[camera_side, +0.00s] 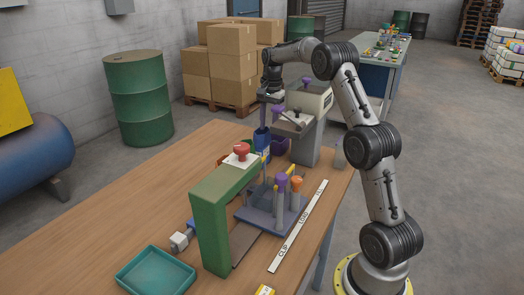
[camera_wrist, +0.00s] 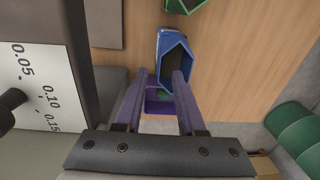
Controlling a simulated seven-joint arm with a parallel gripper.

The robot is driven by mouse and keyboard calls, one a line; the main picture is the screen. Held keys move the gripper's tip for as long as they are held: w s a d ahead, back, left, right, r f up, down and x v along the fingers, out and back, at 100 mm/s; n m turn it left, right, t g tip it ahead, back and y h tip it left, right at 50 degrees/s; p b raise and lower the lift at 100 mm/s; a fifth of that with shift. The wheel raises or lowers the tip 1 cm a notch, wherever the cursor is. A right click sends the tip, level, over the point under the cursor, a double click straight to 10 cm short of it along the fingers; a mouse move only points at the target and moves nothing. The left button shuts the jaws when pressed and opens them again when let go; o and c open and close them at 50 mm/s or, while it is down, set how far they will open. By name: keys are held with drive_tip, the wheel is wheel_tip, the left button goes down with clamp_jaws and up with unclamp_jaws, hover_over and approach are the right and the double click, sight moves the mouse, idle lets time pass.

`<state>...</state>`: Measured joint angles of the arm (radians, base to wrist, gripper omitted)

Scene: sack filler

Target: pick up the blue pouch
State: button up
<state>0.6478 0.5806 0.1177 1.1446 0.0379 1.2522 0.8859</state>
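The blue pouch (camera_side: 262,143) stands upright on the wooden table, beside the grey machine. In the wrist view the blue pouch (camera_wrist: 162,50) shows its dark open top, just ahead of my fingertips. My gripper (camera_side: 262,128) points down above it, its purple fingers close over the pouch's top in the side view. In the wrist view my gripper (camera_wrist: 160,73) is open, with a clear gap between its two fingers. I cannot tell whether a finger touches the pouch.
A purple container (camera_wrist: 158,101) shows between my fingers, and a green one (camera_wrist: 184,5) lies beyond the pouch. The grey machine with a scale (camera_wrist: 35,85) stands close by.

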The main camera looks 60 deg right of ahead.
sight(267, 143)
wheel_tip(267, 143, down, 5)
drive_tip(key=shift+w+r, duration=0.1)
drive_tip(key=shift+w, duration=0.05)
clamp_jaws()
idle(1.4)
